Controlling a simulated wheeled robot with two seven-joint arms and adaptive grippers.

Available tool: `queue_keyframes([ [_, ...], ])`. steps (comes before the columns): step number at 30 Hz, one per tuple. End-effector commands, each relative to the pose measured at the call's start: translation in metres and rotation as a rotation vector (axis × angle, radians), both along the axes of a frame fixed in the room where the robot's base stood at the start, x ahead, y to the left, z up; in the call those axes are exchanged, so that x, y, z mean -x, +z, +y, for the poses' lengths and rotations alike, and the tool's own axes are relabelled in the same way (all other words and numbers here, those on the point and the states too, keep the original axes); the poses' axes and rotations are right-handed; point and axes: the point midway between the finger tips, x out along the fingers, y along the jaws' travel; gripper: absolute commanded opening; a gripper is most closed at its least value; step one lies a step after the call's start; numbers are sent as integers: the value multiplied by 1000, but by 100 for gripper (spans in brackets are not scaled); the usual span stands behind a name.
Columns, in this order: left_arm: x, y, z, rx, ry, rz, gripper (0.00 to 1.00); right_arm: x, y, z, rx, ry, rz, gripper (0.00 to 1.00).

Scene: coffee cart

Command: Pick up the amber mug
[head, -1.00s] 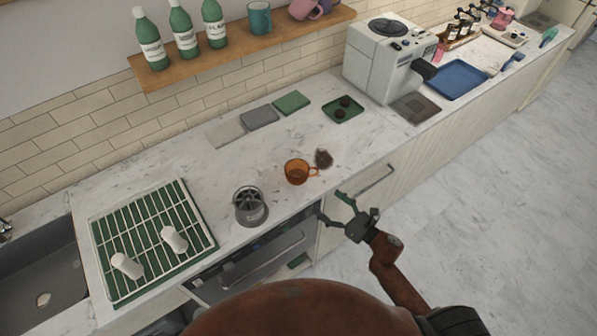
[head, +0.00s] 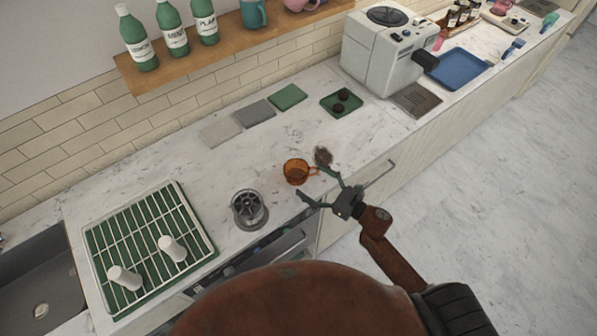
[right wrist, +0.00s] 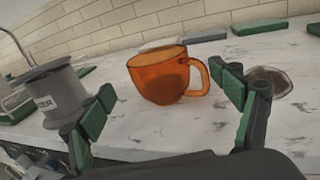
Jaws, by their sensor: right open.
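The amber mug (head: 295,172) is see-through orange and stands upright on the marble counter, near its front edge. Its handle points right. My right gripper (head: 315,183) is open and empty just in front of the mug, at the counter's front edge. In the right wrist view the mug (right wrist: 160,77) stands beyond and between the spread green fingertips (right wrist: 165,105). Its handle is close to the right finger in that picture. I see no contact. My left gripper is not in view.
A grey knock container (head: 249,208) stands left of the mug. A brown patch of grounds (head: 323,156) lies right of it. A dish rack (head: 150,205) with white cups is farther left. A green tray (head: 328,108) and flat cloths (head: 254,113) lie behind.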

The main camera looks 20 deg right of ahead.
Motion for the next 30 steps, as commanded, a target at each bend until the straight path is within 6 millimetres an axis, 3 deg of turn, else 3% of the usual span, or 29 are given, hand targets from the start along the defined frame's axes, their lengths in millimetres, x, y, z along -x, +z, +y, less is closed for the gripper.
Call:
queue_keyframes([
  [3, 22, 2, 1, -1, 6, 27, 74, -10, 1, 8, -1, 1, 0, 85],
  [7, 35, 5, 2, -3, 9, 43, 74, -25, 2, 19, -1, 1, -2, 85],
  [13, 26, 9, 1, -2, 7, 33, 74, -44, 1, 32, -1, -2, 1, 85],
  [21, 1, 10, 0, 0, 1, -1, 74, -47, -1, 34, 0, -2, 1, 85],
  [30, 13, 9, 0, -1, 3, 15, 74, -46, 0, 34, 0, -1, 1, 65],
])
